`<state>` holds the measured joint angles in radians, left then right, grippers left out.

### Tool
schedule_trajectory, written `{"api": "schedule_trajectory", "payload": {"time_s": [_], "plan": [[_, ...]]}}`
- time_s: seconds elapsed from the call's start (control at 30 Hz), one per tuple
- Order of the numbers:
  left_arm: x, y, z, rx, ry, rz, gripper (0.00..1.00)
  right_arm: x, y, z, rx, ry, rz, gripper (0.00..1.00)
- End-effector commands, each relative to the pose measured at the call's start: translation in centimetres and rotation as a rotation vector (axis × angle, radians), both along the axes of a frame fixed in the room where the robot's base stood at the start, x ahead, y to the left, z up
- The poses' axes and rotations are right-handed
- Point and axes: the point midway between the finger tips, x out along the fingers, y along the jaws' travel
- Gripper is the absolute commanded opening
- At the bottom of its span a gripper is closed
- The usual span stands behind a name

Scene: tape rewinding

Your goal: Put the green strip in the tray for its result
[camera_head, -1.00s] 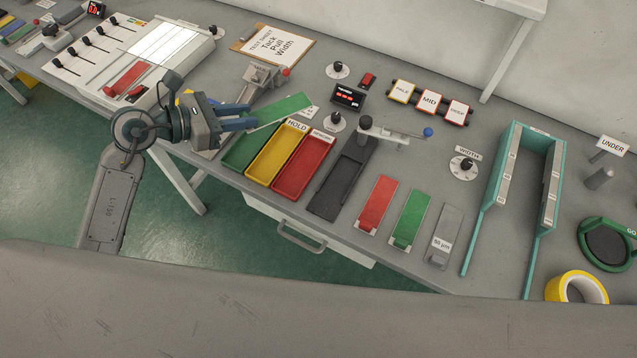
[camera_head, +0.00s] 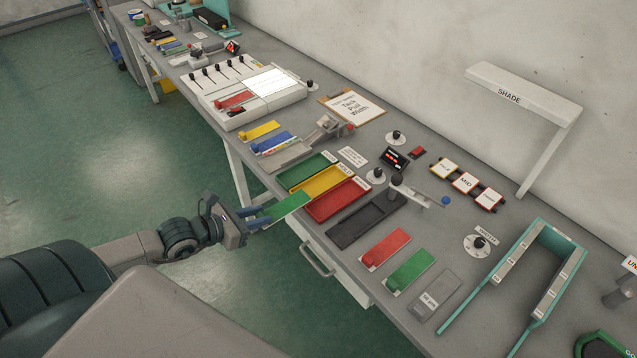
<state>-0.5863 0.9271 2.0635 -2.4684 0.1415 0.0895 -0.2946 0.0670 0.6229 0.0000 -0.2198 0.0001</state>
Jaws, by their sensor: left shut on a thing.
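My left gripper (camera_head: 258,217) is shut on a green strip (camera_head: 289,205) by its near end. The strip points right, its far end by the front ends of the trays; I cannot tell its height above the table edge. Side by side on the table are a green tray (camera_head: 304,172), a yellow tray (camera_head: 325,184) labelled HOLD, a red tray (camera_head: 338,199) with a label I cannot read well, and a dark tray (camera_head: 366,221). No strip shows in the coloured trays. Another green strip (camera_head: 411,270) lies on the table. My right gripper is out of view.
A red strip (camera_head: 386,247) and a grey block (camera_head: 436,295) lie beside the other green strip. A crank lever (camera_head: 415,193) stands behind the dark tray. Yellow (camera_head: 260,131) and blue (camera_head: 272,143) strips lie left of the trays. A teal frame (camera_head: 530,275) stands at right.

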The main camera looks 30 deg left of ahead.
Motion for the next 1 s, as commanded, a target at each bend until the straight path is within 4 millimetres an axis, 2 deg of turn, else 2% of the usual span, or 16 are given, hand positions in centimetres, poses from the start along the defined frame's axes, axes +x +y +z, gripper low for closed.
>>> {"api": "schedule_trajectory", "payload": {"time_s": [0.07, 0.17, 0.4, 0.73, 1.0], "plan": [[-0.1, 0.1, -0.2, 0.001, -0.002, -0.004, 0.03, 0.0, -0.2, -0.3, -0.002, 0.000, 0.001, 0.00], [0.9, 0.0, -0.6, -0.001, -0.006, -0.004, 0.03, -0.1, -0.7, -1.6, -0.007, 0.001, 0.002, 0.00], [5.1, -0.5, -1.1, -0.004, -0.008, -0.002, 0.03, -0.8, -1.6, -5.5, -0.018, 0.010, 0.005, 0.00], [10.6, -1.2, -0.9, -0.009, -0.006, -0.001, 0.03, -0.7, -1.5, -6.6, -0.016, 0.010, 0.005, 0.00], [14.8, -1.6, -1.3, -0.004, -0.003, -0.001, 0.03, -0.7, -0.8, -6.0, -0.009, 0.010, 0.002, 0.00]]}}
